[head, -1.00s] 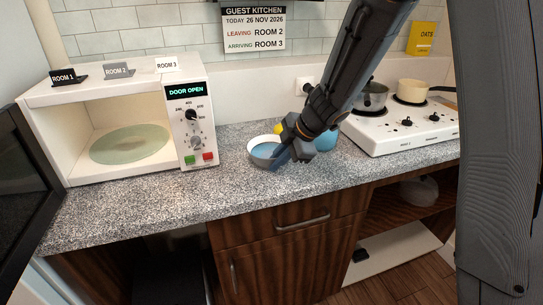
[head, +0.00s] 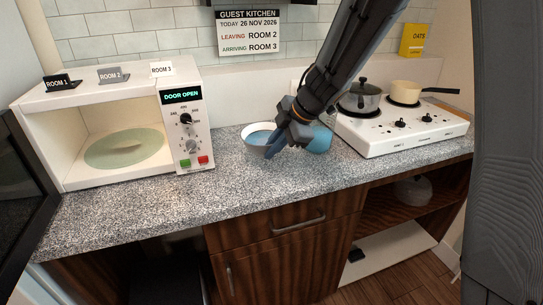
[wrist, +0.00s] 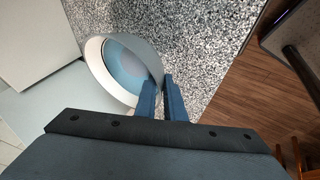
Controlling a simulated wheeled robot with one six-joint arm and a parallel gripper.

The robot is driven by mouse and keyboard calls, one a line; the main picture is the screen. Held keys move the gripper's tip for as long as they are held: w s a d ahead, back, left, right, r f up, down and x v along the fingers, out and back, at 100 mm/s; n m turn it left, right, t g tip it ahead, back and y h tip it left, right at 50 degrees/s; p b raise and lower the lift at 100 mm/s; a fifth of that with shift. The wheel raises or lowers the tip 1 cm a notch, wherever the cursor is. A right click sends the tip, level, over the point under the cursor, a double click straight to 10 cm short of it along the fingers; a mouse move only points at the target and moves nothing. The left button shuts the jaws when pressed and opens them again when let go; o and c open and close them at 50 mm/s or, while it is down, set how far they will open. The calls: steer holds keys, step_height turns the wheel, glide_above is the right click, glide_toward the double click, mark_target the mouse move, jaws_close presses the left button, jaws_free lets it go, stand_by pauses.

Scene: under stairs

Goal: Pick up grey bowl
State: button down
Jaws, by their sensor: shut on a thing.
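The grey bowl (head: 259,146), pale outside with a blue inside, is at the middle of the counter, right of the microwave. My gripper (head: 273,147) is at its right side, pointing down, with the fingers on its rim. In the wrist view the bowl (wrist: 94,62) is tilted, and the two fingers (wrist: 162,98) close on its rim at the lower right. The gripper is shut on the bowl. The bowl looks slightly above the counter, but its underside is hard to see. My wrist hides part of its right side.
A blue vessel (head: 321,140) stands just right of my gripper. The white microwave (head: 184,130) on the left has its door open and a turntable plate (head: 124,149) inside. A hob (head: 400,130) with a lidded pot (head: 361,97) and a cream pan (head: 407,92) is on the right. The front counter (head: 220,197) is clear.

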steer(key=shift+r, duration=0.7)
steer(key=shift+s+d+r, duration=0.1)
steer(key=shift+s, duration=0.1)
steer(key=s+d+b, duration=0.2)
steer(key=s, duration=0.7)
steer(key=s+d+b, duration=0.1)
steer(key=s+d, duration=0.2)
steer(key=s, duration=0.6)
steer(key=shift+b, duration=0.4)
steer(key=shift+s+d, duration=0.15)
steer(key=shift+s, duration=0.05)
steer(key=c, duration=2.4)
jaws_free()
jaws_close()
